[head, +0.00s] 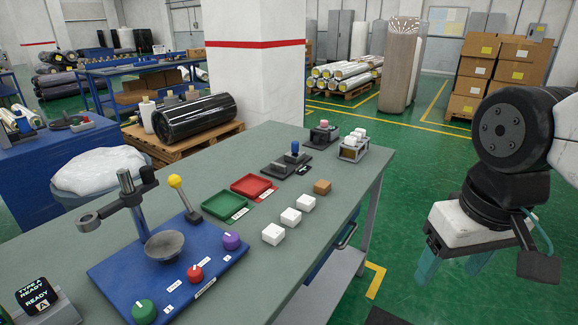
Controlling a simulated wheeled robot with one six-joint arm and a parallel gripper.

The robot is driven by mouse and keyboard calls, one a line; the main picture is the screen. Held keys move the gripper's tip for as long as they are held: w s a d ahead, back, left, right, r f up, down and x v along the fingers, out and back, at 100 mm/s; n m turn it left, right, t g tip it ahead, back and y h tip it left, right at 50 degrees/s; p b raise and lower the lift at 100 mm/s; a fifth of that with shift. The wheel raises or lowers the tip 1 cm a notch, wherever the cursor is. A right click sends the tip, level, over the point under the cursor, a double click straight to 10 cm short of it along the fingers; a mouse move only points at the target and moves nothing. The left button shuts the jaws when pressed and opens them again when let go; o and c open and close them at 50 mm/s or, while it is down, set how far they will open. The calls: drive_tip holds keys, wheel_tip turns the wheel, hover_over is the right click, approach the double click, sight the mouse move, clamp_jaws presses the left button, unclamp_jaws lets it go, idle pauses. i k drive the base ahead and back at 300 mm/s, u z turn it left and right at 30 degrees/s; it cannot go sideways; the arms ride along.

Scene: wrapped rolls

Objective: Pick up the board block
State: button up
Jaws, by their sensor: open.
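A small brown block (322,187), the colour of cardboard, sits on the grey-green table (300,235) near its right edge. It is at the far end of a row with three white blocks, the nearest white one (273,234) at the lower left of the row. My gripper (452,270) hangs at the right, off the table's edge and over the green floor. Its teal fingers point down, apart and empty. It is well clear of the brown block.
A green tray (224,206) and a red tray (253,187) lie left of the blocks. A blue panel (150,290) with knobs, a lever and a metal stand is nearer. At the far end are a fixture (284,165) and a holder with white pieces (353,150).

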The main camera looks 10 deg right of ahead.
sight(323, 187)
drive_tip(key=k, duration=0.6)
drive_tip(key=z, duration=0.7)
drive_tip(key=i, duration=0.4)
drive_tip(key=z, duration=0.5)
drive_tip(key=i, duration=1.2)
drive_tip(key=u, duration=1.15)
drive_tip(key=i, duration=0.65)
drive_tip(key=u, duration=0.05)
